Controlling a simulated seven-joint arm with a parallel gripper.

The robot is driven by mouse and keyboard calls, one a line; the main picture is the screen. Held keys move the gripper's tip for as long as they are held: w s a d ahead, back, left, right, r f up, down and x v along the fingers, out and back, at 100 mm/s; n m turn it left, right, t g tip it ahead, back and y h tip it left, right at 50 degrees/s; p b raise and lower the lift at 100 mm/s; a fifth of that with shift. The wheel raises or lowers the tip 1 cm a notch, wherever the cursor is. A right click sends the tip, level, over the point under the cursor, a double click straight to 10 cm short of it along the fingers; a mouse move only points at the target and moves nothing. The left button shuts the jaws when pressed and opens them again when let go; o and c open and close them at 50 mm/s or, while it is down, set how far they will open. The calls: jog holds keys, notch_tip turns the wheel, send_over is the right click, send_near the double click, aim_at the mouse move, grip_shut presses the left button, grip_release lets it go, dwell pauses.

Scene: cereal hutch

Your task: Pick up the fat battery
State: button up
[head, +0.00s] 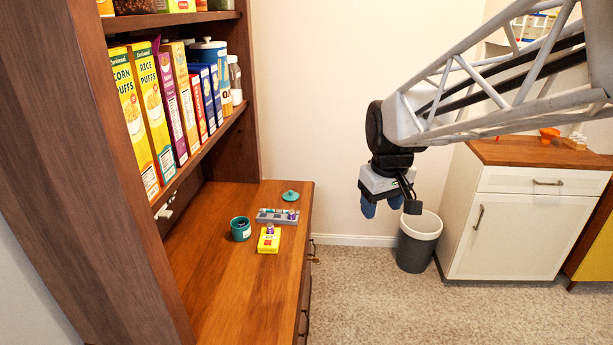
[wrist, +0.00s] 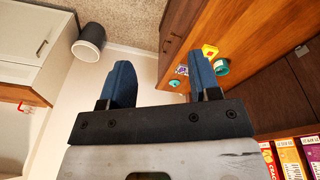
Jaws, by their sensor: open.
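Small purple pieces that may be batteries show on the wooden counter (head: 205,262) in the head view. One small purple piece (head: 269,229) is at the far end of a yellow pack (head: 268,243). Another purple piece (head: 291,214) is at a grey tray (head: 266,216) that holds several small items. I cannot tell which is the fat battery. My gripper (head: 383,206) is open and empty, in the air right of the counter and well apart from it. In the wrist view its blue fingers (wrist: 162,80) are spread, and the yellow pack (wrist: 209,51) shows beyond the right finger.
A teal cup (head: 240,230) stands left of the yellow pack, and a teal lid (head: 290,196) lies behind the tray. Cereal boxes (head: 151,105) fill the shelf above the counter's left side. A grey bin (head: 418,242) stands on the floor. The counter's near part is clear.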

jog(key=w+a+f+n, duration=0.3)
jog(key=w+a, duration=0.3)
jog(key=w, duration=0.4)
jog(key=n+g, duration=0.2)
jog(key=n, duration=0.5)
send_over(270, 224)
jog(key=f, duration=2.2)
jog(key=shift+s+d+f, duration=0.3)
jog(key=shift+s+f, duration=0.05)
jog(key=shift+f, duration=0.05)
jog(key=shift+w+a+f+n, duration=0.15)
jog(key=shift+a+f+n, duration=0.15)
jog(key=shift+f, duration=1.3)
jog(key=shift+w+f, duration=0.2)
jog(key=shift+f, duration=2.4)
